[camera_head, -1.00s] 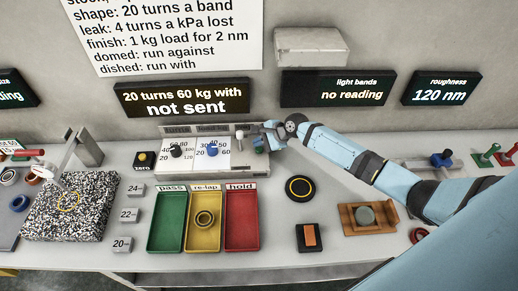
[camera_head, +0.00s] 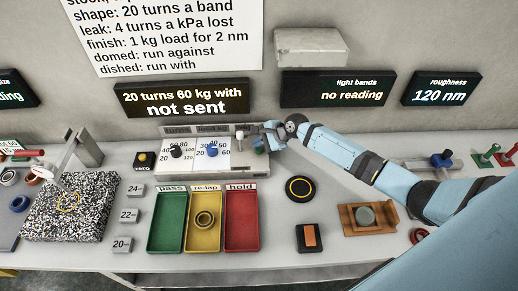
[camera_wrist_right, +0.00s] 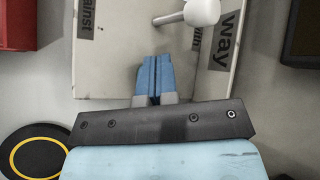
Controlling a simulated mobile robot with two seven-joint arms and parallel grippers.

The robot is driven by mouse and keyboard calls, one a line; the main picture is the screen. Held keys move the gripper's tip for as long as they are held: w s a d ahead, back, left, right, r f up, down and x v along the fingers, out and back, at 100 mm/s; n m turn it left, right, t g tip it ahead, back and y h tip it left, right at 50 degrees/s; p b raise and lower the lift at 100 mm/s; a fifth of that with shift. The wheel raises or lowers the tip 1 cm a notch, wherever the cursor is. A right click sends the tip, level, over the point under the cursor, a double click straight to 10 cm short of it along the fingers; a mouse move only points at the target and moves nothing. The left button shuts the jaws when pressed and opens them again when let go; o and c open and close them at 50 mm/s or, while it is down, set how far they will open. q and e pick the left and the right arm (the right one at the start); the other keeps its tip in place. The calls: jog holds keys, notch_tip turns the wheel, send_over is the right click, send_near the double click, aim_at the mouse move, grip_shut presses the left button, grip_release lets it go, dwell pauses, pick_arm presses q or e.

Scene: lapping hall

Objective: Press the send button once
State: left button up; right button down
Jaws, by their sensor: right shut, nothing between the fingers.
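The control panel (camera_head: 171,163) is a pale box on the bench with a black knob (camera_head: 176,151), a blue knob (camera_head: 213,150) and a small white-topped lever (camera_head: 240,135). The dark display (camera_head: 181,98) above it reads "20 turns 60 kg with not sent". My right gripper (camera_head: 260,145) is at the panel's right end, right of the lever. In the right wrist view its blue fingers (camera_wrist_right: 152,80) are together and empty, over the panel's pale face below the white lever knob (camera_wrist_right: 201,12). My left gripper is out of view.
Green, yellow and red trays (camera_head: 241,248) stand in front of the panel; the yellow one holds a ring (camera_head: 204,219). A black disc with a yellow ring (camera_head: 300,188) lies to the right. A speckled plate (camera_head: 95,218) is at left. Two displays (camera_head: 338,88) (camera_head: 440,88) are on the wall.

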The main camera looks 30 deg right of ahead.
aim_at(259, 151)
jog(key=shift+f, duration=0.1)
dwell(0.6)
jog(key=shift+f, duration=0.35)
jog(key=shift+f, duration=0.55)
dwell(0.7)
jog(key=shift+r+p, duration=0.95)
jog(key=shift+p, duration=0.2)
notch_tip(259, 151, up, 5)
jog(key=p, duration=0.4)
jog(key=shift+r+p, duration=0.1)
jog(key=shift+p, duration=0.3)
